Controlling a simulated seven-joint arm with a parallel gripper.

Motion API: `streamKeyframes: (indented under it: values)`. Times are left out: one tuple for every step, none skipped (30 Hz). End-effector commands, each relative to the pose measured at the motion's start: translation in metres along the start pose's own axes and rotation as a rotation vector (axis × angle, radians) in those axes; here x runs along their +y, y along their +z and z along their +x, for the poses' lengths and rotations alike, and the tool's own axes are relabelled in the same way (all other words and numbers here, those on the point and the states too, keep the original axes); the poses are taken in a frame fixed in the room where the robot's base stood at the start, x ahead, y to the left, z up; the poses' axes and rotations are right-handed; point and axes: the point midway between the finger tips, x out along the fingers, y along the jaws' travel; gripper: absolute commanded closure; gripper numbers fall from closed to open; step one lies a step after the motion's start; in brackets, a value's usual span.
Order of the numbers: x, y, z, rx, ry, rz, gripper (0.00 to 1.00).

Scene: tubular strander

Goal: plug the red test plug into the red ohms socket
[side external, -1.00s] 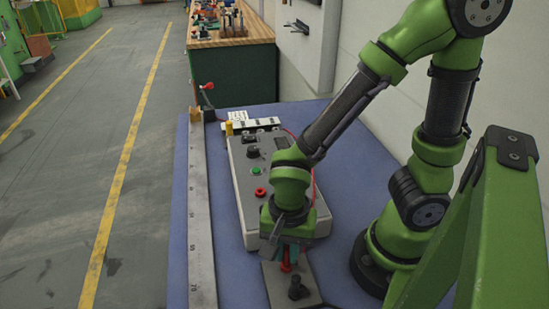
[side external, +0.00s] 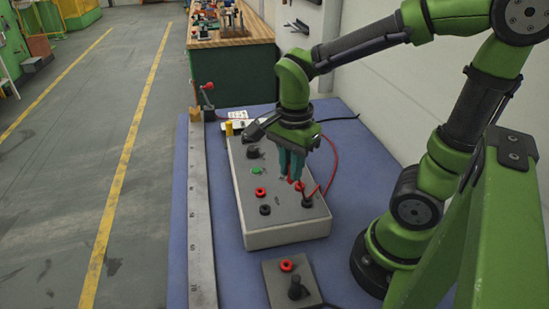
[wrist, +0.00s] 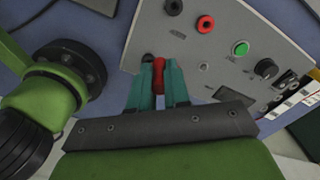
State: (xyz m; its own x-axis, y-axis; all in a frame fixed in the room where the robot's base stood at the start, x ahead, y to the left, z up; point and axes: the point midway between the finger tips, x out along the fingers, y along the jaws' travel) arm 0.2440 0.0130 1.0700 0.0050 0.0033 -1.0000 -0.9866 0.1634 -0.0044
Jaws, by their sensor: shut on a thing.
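My gripper (side external: 291,178) has teal fingers, points down over the right part of the grey meter box (side external: 285,235), and is shut on the red test plug (wrist: 159,75). The plug's tip is at or just above the panel; I cannot tell whether it touches or has entered a socket. A red spot beside the fingertips in the side view may be the plug or a red socket. A black socket (side external: 306,200) is close by. Another red socket (side external: 260,191) and black socket (side external: 265,209) lie to the left. The ohms label is unreadable.
The grey holder block (side external: 271,284) in front has an empty red ring (side external: 286,265) and a black plug (side external: 295,287). A green button (wrist: 240,48) and black knob (wrist: 265,69) are on the panel. A red cable (side external: 336,165) loops beside the gripper. A metal rail (side external: 201,230) runs left.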

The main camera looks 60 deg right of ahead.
Motion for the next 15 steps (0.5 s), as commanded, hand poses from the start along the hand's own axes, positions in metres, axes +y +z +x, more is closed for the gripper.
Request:
streamKeyframes:
  values:
    - [-0.007, -0.017, -0.003, 0.000, -0.002, 0.068, 1.00]
    - [-0.009, -0.025, -0.005, 0.000, -0.002, 0.099, 1.00]
    - [-0.012, -0.034, -0.006, 0.001, -0.001, 0.136, 1.00]
    - [-0.014, -0.041, -0.008, 0.001, -0.001, 0.160, 1.00]
    - [-0.015, -0.046, -0.009, 0.002, -0.001, 0.181, 1.00]
    - [-0.017, -0.052, -0.011, 0.003, -0.002, 0.203, 1.00]
    - [-0.018, -0.056, -0.012, 0.003, -0.002, 0.218, 1.00]
    - [-0.018, -0.059, -0.013, 0.003, -0.001, 0.228, 1.00]
    - [-0.019, -0.062, -0.015, 0.003, -0.001, 0.237, 1.00]
    - [-0.020, -0.062, -0.017, 0.003, -0.001, 0.238, 1.00]
    - [-0.021, -0.062, -0.018, 0.003, -0.001, 0.236, 1.00]
    - [-0.020, -0.062, -0.018, 0.003, 0.002, 0.233, 1.00]
    - [-0.019, -0.061, -0.017, 0.003, 0.004, 0.232, 1.00]
    - [-0.019, -0.061, -0.017, 0.003, 0.004, 0.231, 1.00]
    - [-0.019, -0.061, -0.017, 0.003, 0.004, 0.231, 1.00]
